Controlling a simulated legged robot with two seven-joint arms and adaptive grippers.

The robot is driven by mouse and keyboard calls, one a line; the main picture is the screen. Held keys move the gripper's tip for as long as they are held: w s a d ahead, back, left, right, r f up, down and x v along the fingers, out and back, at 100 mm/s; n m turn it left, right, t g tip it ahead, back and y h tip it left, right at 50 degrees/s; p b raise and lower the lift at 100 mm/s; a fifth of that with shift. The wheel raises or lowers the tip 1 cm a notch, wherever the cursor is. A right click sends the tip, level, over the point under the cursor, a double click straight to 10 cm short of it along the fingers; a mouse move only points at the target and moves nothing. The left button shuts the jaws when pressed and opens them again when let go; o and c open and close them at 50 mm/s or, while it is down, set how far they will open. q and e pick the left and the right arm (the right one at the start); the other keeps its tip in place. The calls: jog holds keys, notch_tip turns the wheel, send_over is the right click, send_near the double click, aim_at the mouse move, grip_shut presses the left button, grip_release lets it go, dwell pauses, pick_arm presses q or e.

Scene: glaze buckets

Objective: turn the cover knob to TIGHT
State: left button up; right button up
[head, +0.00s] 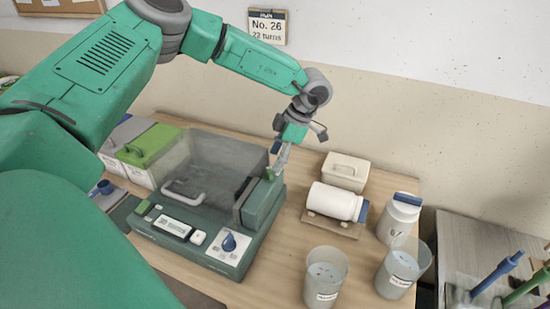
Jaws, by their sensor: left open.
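A dark green bench machine (186,250) stands on the wooden table with a clear cover (205,160) over its back part. A blue pointer knob (229,242) sits on a white plate at the machine's front right; its markings are too small to read. A small green piece (270,173) stands on top of the raised block (262,205) at the machine's right side. I cannot tell which of these is the cover knob. My left gripper (281,160) is open, pointing down just above the green piece; whether they touch is unclear. My right gripper is out of view.
Right of the machine are a cream lidded box (345,170), a white jar (335,203) lying on a wooden rest, an upright jar (398,222) and two clear buckets (325,280) (397,277). A green-lidded box (148,145) stands behind left. Bare table lies between machine and buckets.

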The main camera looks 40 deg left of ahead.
pick_arm(q)
jog(key=p+v, duration=0.4)
jog(key=v, duration=0.6)
jog(key=shift+w+a+r+p, duration=0.25)
jog(key=shift+w+r+p, duration=0.05)
jog(key=shift+p, duration=0.05)
dwell(0.3)
dwell(0.3)
jog(key=v, duration=1.2)
jog(key=shift+a, duration=0.15)
